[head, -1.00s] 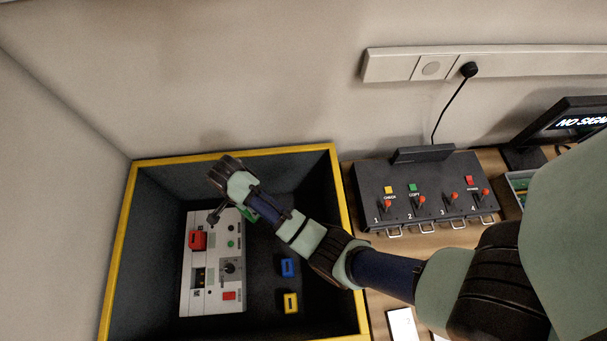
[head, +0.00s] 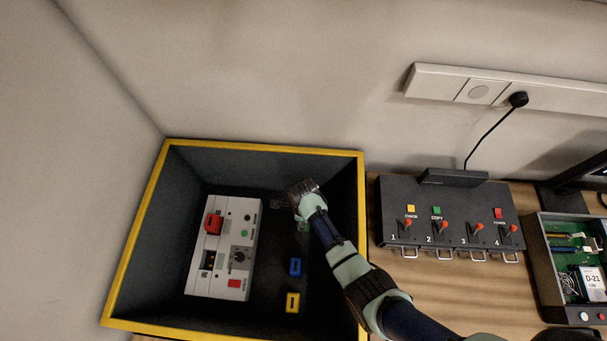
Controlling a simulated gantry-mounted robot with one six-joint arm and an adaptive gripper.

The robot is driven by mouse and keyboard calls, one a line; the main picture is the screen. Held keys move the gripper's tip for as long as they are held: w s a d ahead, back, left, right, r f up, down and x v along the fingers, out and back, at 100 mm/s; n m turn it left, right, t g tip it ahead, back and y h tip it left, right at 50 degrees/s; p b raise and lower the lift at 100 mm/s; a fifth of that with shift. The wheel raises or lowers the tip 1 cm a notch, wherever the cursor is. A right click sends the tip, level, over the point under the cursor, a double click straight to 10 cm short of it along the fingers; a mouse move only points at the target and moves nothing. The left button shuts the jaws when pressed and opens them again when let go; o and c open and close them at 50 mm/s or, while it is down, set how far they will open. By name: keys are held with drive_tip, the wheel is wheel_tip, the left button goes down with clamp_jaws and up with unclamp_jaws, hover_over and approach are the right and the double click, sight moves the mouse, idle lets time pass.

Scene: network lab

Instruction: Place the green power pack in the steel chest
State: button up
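A dark grey open box with a yellow rim (head: 262,148) fills the left of the head view. I cannot tell whether it is the steel chest. Inside it, a small green piece (head: 302,231) shows beside my wrist, partly hidden by my arm. It may be the green power pack, but it is too small and covered to be sure.
A blue pack (head: 295,267) and a yellow pack (head: 292,302) lie in the box, right of a white device (head: 222,246) with a red block. A four-switch panel (head: 447,218) and an open D-21 unit (head: 551,270) stand to the right on the wooden table (head: 425,285).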

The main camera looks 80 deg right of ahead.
drive_tip(key=shift+f+b, duration=1.2)
drive_tip(key=shift+f, duration=2.4)
drive_tip(key=shift+f, duration=0.15)
drive_tip(key=o, duration=1.5)
wheel_tip(320, 180, up, 12)
drive_tip(key=p, duration=0.5)
